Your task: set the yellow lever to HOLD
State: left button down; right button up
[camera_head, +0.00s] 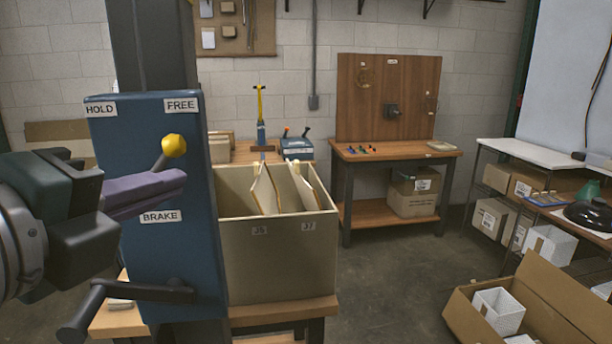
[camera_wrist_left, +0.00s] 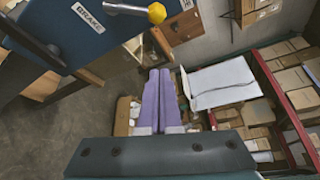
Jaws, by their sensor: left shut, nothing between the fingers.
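The yellow lever (camera_head: 174,146) has a round yellow knob on a short grey stem on the blue panel (camera_head: 165,260). Its knob leans up and right of its base, toward the FREE label (camera_head: 181,106). The HOLD label (camera_head: 101,109) is at the panel's upper left, the BRAKE label (camera_head: 161,216) below. My left gripper (camera_head: 182,180), with purple fingers, is shut and empty in front of the panel, just below the knob. In the left wrist view the knob (camera_wrist_left: 157,13) is at the top, apart from the shut fingers (camera_wrist_left: 160,75). My right gripper is not in view.
A dark crank handle (camera_head: 130,292) sticks out from the panel's lower part. A beige bin (camera_head: 280,270) with dividers stands right of the panel. A workbench (camera_head: 395,153) is behind, and an open cardboard box (camera_head: 555,300) lies at lower right.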

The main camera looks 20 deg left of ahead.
aim_at(159, 166)
pick_arm(q)
jog(key=shift+w, duration=0.1)
jog(key=w+a+p, duration=0.1)
jog(key=w, duration=0.1)
jog(key=w+a+p, duration=0.2)
jog(key=w, duration=0.1)
jog(key=w+a+p, duration=0.1)
jog(key=w, duration=0.2)
jog(key=shift+w+a+p, duration=0.1)
jog(key=shift+a+p, duration=0.05)
jog(key=shift+p, duration=0.15)
jog(key=shift+a, duration=0.2)
dwell(0.4)
